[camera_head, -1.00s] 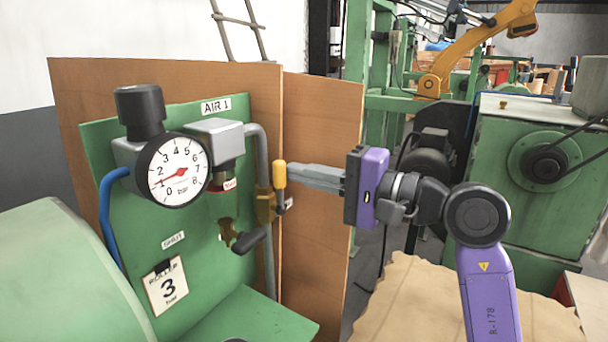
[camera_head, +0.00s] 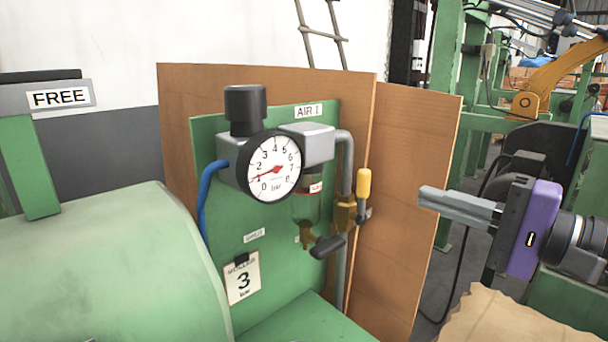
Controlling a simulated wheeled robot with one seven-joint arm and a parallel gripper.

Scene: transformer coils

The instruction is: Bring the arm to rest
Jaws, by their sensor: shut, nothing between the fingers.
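My gripper (camera_head: 428,196) is at the right of the head view, with its grey fingers closed together, empty, and pointing left. Its purple body (camera_head: 538,230) is at the right, and the rest of my arm runs out of the frame. The fingertips are apart from the yellow valve handle (camera_head: 364,187), with a gap to its right. The handle stands upright on a brass valve (camera_head: 345,216) on the grey pipe.
The green AIR 1 panel (camera_head: 215,135) carries a round gauge (camera_head: 274,170), its red needle near 1, and a black-handled valve (camera_head: 327,246). Brown boards (camera_head: 410,150) stand behind. A green rounded housing (camera_head: 110,260) is at left, with a FREE sign (camera_head: 59,97). Brown sheeting (camera_head: 500,322) lies below my gripper.

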